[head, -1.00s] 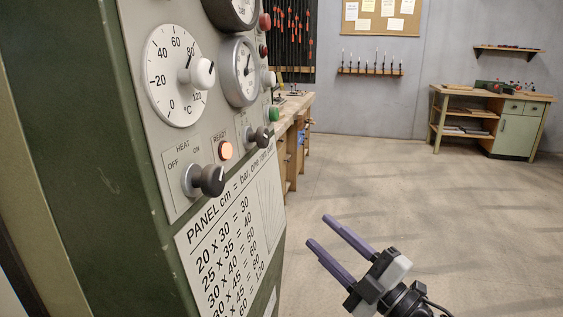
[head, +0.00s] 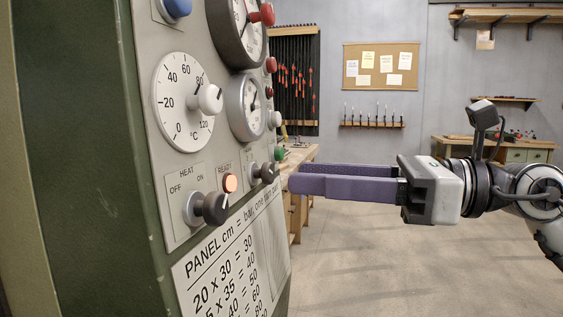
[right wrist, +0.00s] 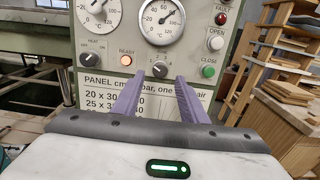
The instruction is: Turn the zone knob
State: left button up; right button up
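The zone knob, a small dark knob (head: 264,172) on the press's grey panel, sits right of the lit orange READY lamp (head: 230,183). In the right wrist view the knob (right wrist: 160,70) shows between and just beyond my fingertips, with small marks around it too small to read surely. My right gripper (head: 291,180) comes in from the right with purple fingers pointing at the panel. In the right wrist view its fingers (right wrist: 155,80) are apart, with nothing between them; the tips look short of the knob. My left gripper is not in view.
The HEAT knob (head: 208,208) is left of and below the lamp. A temperature dial (head: 182,103) and gauges (head: 246,108) are above. A green CLOSE button (right wrist: 208,71) lies right of the zone knob. A workbench (head: 300,155) stands behind; the floor at right is clear.

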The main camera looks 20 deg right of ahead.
aim_at(272, 174)
jog(key=p+x, duration=0.1)
jog(key=x, duration=0.4)
jog(key=c, duration=1)
